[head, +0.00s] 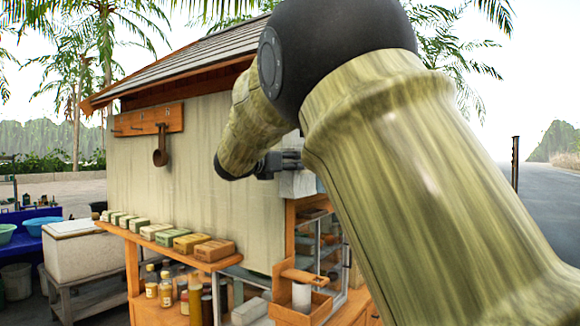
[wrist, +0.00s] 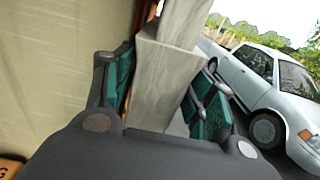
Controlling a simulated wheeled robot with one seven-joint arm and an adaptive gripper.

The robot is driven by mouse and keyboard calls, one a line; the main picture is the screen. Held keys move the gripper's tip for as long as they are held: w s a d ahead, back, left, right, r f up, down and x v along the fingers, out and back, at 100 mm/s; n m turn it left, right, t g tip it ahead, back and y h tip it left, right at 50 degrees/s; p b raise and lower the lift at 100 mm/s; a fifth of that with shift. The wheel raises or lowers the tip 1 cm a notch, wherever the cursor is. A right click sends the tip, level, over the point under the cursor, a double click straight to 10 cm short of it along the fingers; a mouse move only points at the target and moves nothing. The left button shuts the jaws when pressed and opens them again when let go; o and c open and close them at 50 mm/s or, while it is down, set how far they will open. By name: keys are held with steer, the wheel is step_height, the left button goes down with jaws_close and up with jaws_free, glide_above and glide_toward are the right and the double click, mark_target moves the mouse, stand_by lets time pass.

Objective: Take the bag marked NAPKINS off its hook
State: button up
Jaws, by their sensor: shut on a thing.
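My gripper (head: 283,162) is at the right end of the stall's pale wall, partly hidden behind my own arm. It is shut on a pale grey-white bag (head: 297,184), which hangs down just below the fingers. In the wrist view the same bag (wrist: 160,82) stands between the two green-padded fingers of my gripper (wrist: 165,95). No marking can be read on the bag. Whether a hook still touches it cannot be seen.
A wooden rack (head: 148,121) on the wall holds a dark ladle (head: 160,150). A white car (wrist: 262,78) stands on the road at right.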

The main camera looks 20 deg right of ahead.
steer(key=s+d+b, duration=0.5)
steer(key=s+d, duration=0.6)
steer(key=s, duration=0.2)
steer(key=shift+s+r, duration=0.15)
steer(key=shift+r, duration=0.1)
stand_by(0.4)
steer(key=shift+s+r, duration=0.3)
steer(key=shift+s, duration=0.15)
steer(key=shift+r+b, duration=0.2)
steer(key=shift+b, duration=0.2)
stand_by(0.7)
steer(key=shift+s+d, duration=0.15)
